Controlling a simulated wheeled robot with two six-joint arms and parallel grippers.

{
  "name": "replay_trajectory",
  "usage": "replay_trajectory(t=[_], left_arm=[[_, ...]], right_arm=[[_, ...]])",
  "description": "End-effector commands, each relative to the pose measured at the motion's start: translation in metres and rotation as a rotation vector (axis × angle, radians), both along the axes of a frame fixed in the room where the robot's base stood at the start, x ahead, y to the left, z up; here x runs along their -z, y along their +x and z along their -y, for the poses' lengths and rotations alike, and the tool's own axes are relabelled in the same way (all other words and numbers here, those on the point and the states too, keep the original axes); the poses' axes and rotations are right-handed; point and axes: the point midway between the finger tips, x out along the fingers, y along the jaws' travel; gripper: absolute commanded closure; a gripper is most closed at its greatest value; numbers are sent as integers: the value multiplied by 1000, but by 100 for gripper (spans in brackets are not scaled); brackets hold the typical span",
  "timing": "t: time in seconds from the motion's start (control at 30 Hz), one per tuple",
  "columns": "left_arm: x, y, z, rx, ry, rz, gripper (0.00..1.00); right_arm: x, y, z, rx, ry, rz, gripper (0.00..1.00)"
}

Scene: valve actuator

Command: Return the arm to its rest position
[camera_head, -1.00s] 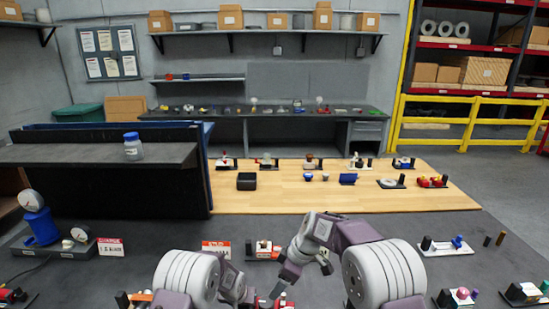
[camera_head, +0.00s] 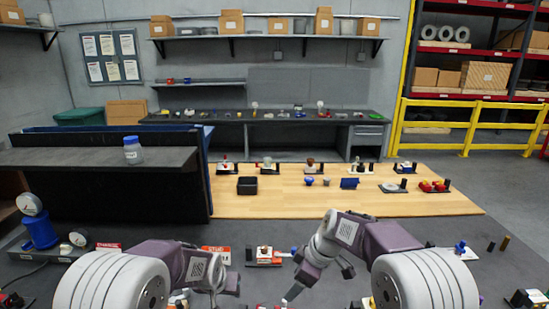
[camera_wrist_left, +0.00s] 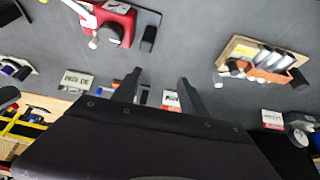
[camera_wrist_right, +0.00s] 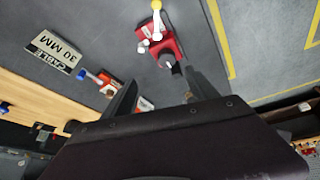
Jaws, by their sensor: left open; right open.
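My left arm comes in low from the left in the head view, with its gripper (camera_head: 226,288) over the dark table, left of centre. My right gripper (camera_head: 318,283) hangs over the table right of centre, pointing down and left. In the left wrist view the left gripper's fingers (camera_wrist_left: 159,90) stand apart with nothing held between them. In the right wrist view the right gripper's fingers (camera_wrist_right: 161,95) are also apart and empty. My white arm links hide parts of the near table.
A red device (camera_wrist_right: 165,45) is near the right fingers in the right wrist view. A red part (camera_wrist_left: 110,25) and a tan-based block (camera_wrist_left: 262,62) flank the left fingers. A gauge on a blue base (camera_head: 38,228) stands at left. The wooden board (camera_head: 270,203) lies beyond the grippers.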

Motion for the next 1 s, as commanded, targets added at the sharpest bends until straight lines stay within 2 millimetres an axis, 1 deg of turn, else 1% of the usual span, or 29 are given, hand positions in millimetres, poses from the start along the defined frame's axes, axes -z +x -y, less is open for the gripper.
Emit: replay_trajectory(t=[0.03, 0.07, 0.1, 0.17, 0.2, 0.27, 0.3, 0.4, 0.43, 0.5, 0.57, 0.63, 1.0], left_arm=[[-4, -18, -10, -23, -3, -6, 49], [-5, -29, -15, -33, -4, -18, 49], [-6, -46, -20, -47, -5, -35, 49], [-4, -75, -28, -65, -7, -71, 49], [-1, -96, -32, -73, -7, -99, 49], [6, -131, -37, -84, -8, -155, 49], [12, -155, -38, -87, -9, -198, 49], [28, -204, -38, -77, -7, -310, 49], [32, -214, -37, -74, -7, -337, 49], [35, -222, -37, -64, -6, -364, 49], [35, -223, -36, -57, -5, -368, 49], [35, -223, -36, -53, -2, -369, 49], [35, -222, -36, -52, -2, -368, 49]], right_arm=[[2, -22, 17, 46, -23, -15, 32], [5, -35, 27, 86, -38, -32, 32], [9, -53, 40, 151, -56, -56, 32], [19, -84, 60, 270, -81, -99, 32], [28, -107, 72, 364, -98, -130, 32], [43, -144, 89, 521, -122, -180, 32], [54, -169, 99, 634, -135, -213, 32], [79, -215, 113, 887, -156, -287, 32], [84, -223, 116, 947, -158, -303, 32], [87, -224, 118, 1064, -140, -307, 32], [86, -218, 119, 1138, -116, -300, 32], [86, -217, 119, 1185, -103, -306, 32], [86, -217, 118, 1197, -101, -310, 32]])
